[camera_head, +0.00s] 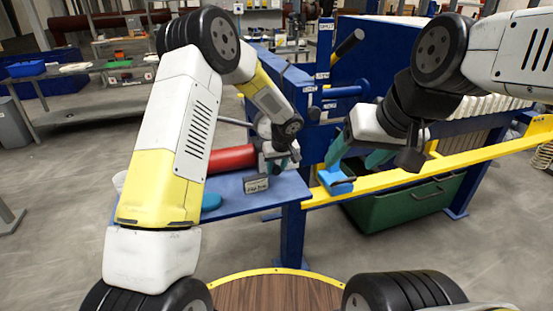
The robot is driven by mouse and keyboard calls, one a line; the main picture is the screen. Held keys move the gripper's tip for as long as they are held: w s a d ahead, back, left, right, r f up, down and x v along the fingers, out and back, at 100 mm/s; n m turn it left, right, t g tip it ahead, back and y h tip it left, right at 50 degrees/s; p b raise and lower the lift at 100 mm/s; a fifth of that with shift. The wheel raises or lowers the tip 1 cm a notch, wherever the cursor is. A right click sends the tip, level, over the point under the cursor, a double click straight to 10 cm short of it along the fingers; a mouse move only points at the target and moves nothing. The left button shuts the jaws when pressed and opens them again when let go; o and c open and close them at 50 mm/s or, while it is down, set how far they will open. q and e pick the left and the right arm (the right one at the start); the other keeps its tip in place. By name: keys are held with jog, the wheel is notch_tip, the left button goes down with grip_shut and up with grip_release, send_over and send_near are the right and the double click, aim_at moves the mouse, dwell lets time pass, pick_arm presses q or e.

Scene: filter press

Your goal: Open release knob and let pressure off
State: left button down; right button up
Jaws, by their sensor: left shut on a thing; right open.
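My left gripper (283,158) is at the right end of a red cylinder (232,158) on a blue shelf (288,187). It is shut on a small part there, apparently the release knob, which the fingers and wrist mostly hide. I cannot tell how far the knob is turned. My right gripper (358,158) is open, its teal fingers pointing down over the yellow rail (400,176) of the press. A bright blue block (335,182) is on the rail just below its left finger; I cannot tell whether they touch.
A small sign (256,184) stands at the shelf's front, and a blue round item (211,200) lies on its left part. A blue post (292,230) supports the shelf. A green bin (410,207) is under the rail.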

pick_arm(q)
jog(key=shift+d, duration=0.1)
jog(key=shift+d+m+g+y, duration=0.25)
jog(key=shift+m+g+y, duration=0.05)
jog(key=shift+y, duration=0.7)
jog(key=shift+w+d+f+m+g+y, duration=0.15)
jog(key=shift+m+g+y, duration=0.1)
jog(key=shift+y, duration=0.8)
jog(key=shift+d+r+m+g+y, duration=0.15)
jog(key=shift+g+y, duration=0.1)
jog(key=shift+y, duration=0.8)
jog(key=shift+a+f, duration=0.1)
jog(key=c, duration=1)
grip_release()
jog(key=v, duration=0.7)
jog(key=shift+d+r, duration=0.25)
jog(key=shift+d, duration=0.05)
